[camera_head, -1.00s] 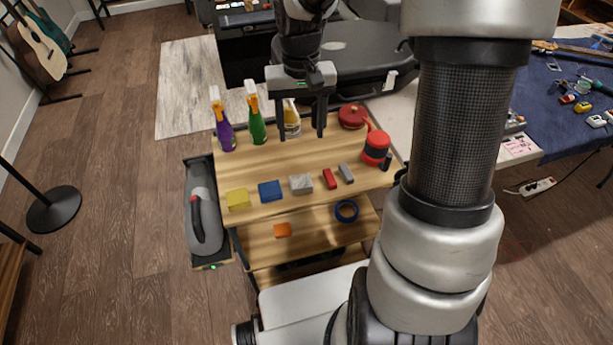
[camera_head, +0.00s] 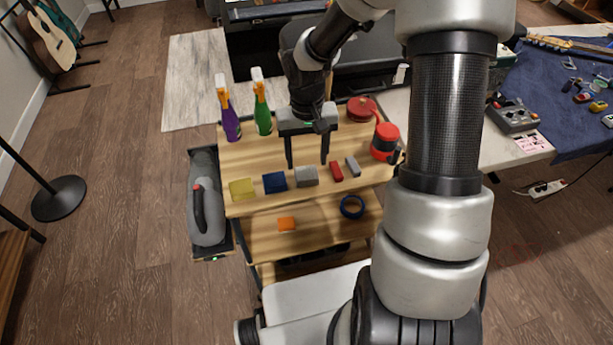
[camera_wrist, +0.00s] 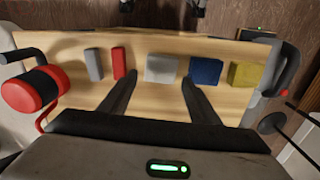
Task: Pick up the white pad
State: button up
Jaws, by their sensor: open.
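The white pad (camera_head: 307,177) looks light grey and lies on the top shelf of the wooden cart, between the blue pad (camera_head: 275,182) and the red block (camera_head: 336,171). In the wrist view the white pad (camera_wrist: 161,68) lies flat, just beyond and between the fingertips. My gripper (camera_head: 307,165) is open and empty, fingers pointing down above the shelf close to the pad. In the wrist view my gripper (camera_wrist: 160,82) has its two fingers spread wide. I cannot tell the exact height between fingertips and pad.
A yellow pad (camera_head: 242,189) and a small grey block (camera_head: 352,166) share the row. Purple (camera_head: 230,122) and green (camera_head: 262,115) spray bottles stand behind left. A red-and-black container (camera_head: 384,142) stands at right. The lower shelf holds an orange block (camera_head: 287,224) and blue tape roll (camera_head: 352,207).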

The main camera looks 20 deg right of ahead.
aim_at(306, 170)
notch_tip(306, 170, down, 4)
jog(key=shift+w+a+f+b, duration=0.1)
jog(key=shift+w+f+b, duration=0.1)
jog(key=shift+b, duration=0.25)
jog(key=c, duration=0.8)
jog(key=shift+r, duration=0.15)
